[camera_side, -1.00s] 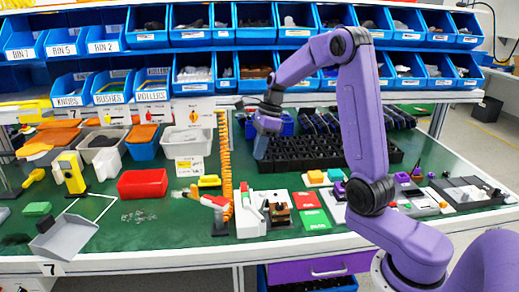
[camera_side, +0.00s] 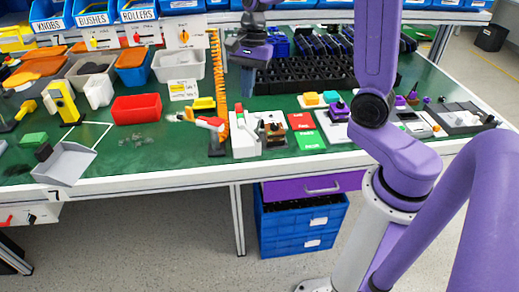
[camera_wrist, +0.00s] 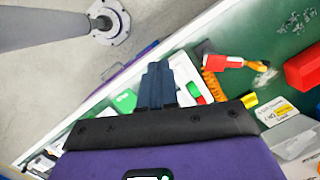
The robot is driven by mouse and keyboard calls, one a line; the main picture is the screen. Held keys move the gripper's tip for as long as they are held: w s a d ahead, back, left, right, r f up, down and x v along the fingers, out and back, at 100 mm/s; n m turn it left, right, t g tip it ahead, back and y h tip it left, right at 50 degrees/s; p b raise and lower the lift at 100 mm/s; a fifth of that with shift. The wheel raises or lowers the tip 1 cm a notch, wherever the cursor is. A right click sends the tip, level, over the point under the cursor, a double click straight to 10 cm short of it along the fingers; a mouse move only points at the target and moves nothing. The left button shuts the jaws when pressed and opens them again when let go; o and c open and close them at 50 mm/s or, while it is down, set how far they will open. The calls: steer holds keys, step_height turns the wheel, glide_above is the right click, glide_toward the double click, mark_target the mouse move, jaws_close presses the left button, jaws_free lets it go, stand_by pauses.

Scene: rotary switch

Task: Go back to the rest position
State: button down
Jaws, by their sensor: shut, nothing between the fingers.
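My gripper (camera_side: 247,92) is purple with dark blue-grey fingers. In the side view it hangs empty above the green bench, in front of the black compartment tray (camera_side: 310,74). It points down and appears clear of the things below it. In the wrist view my gripper (camera_wrist: 156,66) has its two fingers pressed together with nothing between them. A white panel with an orange rotary switch (camera_side: 184,34) stands at the back left of the bench, away from my gripper. Two smaller switch panels are to its left.
A red bin (camera_side: 137,108) stands on the left of the bench, and a grey dustpan-like tray (camera_side: 66,163) lies near the front edge. A white-and-red fixture (camera_side: 243,135) stands below my gripper. Blue crates (camera_side: 300,225) sit under the bench. The front floor is open.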

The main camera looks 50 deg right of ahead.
steer(key=s+a+n+h, duration=0.1)
steer(key=s+a+n, duration=0.1)
steer(key=s+n, duration=1)
steer(key=s+a+f+n+h, duration=0.1)
steer(key=s+a+n, duration=0.1)
steer(key=s+n, duration=1)
steer(key=n, duration=0.2)
steer(key=shift+s+a+f+n, duration=0.2)
steer(key=shift+s+a+n, duration=0.1)
steer(key=shift+s, duration=0.1)
